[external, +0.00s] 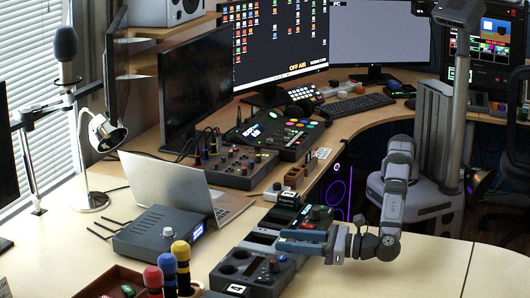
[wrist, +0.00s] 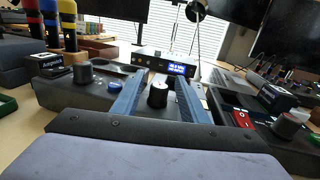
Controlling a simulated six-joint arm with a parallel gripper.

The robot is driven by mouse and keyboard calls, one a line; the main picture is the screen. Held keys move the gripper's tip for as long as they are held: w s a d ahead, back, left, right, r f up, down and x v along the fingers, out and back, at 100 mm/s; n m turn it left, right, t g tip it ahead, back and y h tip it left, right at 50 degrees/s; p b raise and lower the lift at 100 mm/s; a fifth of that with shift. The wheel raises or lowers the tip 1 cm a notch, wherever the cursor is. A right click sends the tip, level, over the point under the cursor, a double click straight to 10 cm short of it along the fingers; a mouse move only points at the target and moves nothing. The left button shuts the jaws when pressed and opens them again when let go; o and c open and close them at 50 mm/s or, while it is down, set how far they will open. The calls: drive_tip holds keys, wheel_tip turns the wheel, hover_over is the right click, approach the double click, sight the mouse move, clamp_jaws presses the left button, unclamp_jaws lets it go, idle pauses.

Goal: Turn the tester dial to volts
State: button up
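The fingers are apart, one on each side of the dial, with gaps visible. The dial's markings and pointer setting cannot be read. In the external view my gripper (external: 283,240) reaches left, low over the row of grey control boxes (external: 240,282), and its fingers hide the dial there.
A second black knob (wrist: 83,72) and a blue button (wrist: 114,87) sit to the left. The table's right front is clear.

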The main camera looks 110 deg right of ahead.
drive_tip(key=shift+v, duration=3.65)
drive_tip(key=shift+r, duration=0.1)
